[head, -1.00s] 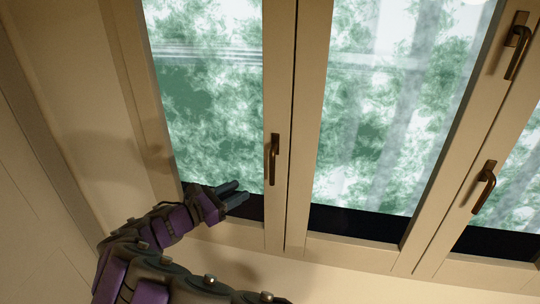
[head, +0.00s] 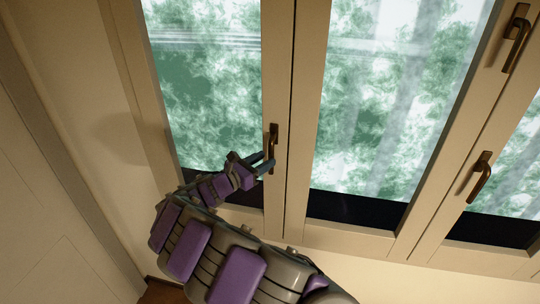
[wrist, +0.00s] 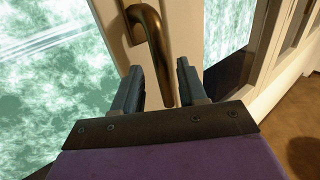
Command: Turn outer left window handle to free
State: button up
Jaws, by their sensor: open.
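The outer left window handle (head: 273,134) is a dark bronze lever on the frame of the leftmost sash, with its grip hanging down. In the wrist view the handle (wrist: 152,32) curves over at the top and its grip runs down between my fingers. My gripper (head: 267,162) is at the lower part of the grip in the head view. In the wrist view my gripper (wrist: 159,68) is open, one finger on each side of the grip, with visible gaps. The lower end of the grip is close to the gripper's palm; whether it touches cannot be told.
Two more bronze handles sit to the right, one upper (head: 516,38) and one lower (head: 481,176), both on window frames. The left wall (head: 85,120) stands close beside the window. A window sill runs below the panes.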

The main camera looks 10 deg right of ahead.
aim_at(271, 156)
jog(key=shift+x, duration=1.8)
jog(key=shift+c, duration=0.3)
grip_shut()
